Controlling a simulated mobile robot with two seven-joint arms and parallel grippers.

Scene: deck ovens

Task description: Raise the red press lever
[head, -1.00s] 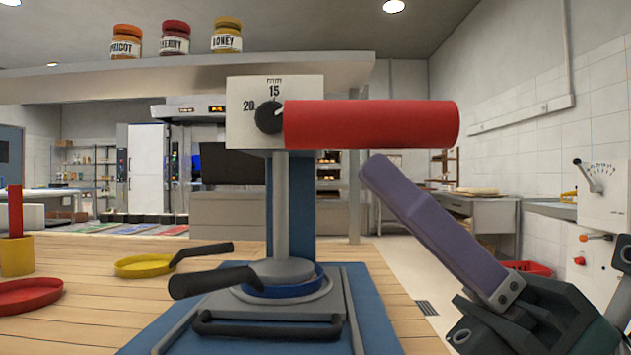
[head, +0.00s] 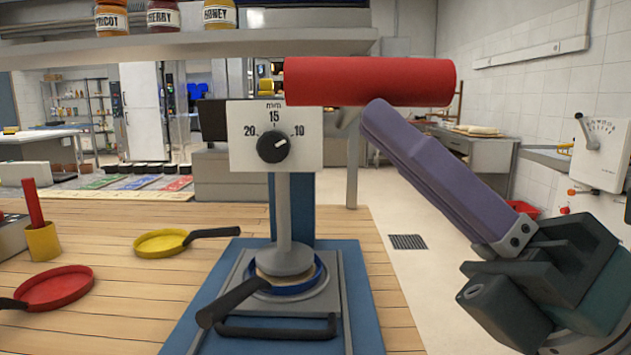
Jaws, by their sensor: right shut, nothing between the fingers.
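The red press lever (head: 370,82) is a thick red cylinder that lies level in the picture, above the white dial panel (head: 300,150). The dial (head: 272,146) reads about 15 mm. Below the panel, a grey post and round press plate (head: 286,260) stand down in a blue-rimmed pan (head: 286,290). My right gripper (head: 385,115) is shut and empty, with its purple fingers slanting up to the left. My left gripper is not in view.
A shelf (head: 180,47) with several jars hangs behind the lever. A yellow pan (head: 165,242), a red pan (head: 55,288) and a yellow cup (head: 43,241) stand on the wooden counter at left. The floor right of the counter is clear.

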